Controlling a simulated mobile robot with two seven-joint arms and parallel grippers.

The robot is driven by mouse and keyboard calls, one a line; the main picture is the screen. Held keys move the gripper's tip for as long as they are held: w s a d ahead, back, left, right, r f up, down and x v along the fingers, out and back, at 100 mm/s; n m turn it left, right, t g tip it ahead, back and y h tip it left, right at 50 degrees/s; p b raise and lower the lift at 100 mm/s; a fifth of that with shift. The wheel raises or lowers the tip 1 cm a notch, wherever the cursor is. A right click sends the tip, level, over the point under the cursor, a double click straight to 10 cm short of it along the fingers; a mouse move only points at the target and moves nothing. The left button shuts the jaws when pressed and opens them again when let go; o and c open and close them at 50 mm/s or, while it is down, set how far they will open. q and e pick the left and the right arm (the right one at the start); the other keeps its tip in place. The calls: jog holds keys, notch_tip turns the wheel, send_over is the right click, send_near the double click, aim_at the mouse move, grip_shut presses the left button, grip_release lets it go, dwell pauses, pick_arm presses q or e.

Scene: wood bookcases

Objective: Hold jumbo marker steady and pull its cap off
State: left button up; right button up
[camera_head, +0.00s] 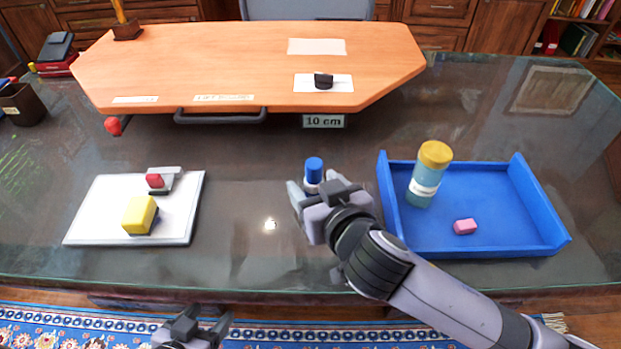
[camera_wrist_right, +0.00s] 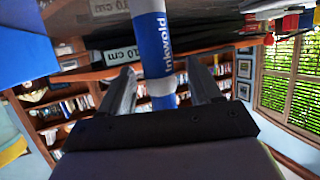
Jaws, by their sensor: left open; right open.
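The jumbo marker stands upright on the glass-topped table. Its blue cap (camera_head: 314,169) and a white band show in the head view, the rest being hidden behind my right gripper (camera_head: 317,196). My left gripper (camera_head: 192,322) is open and empty at the bottom edge of the head view, far from the marker.
A blue tray (camera_head: 495,247) at the right holds a yellow-capped bottle (camera_head: 427,172) and a pink block (camera_head: 465,226). A white board (camera_head: 100,205) at the left carries a yellow block (camera_head: 140,214). An orange wooden platform (camera_head: 220,65) lies behind. The table between board and marker is clear.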

jog(key=shift+x, duration=1.45)
jog(key=c, duration=1)
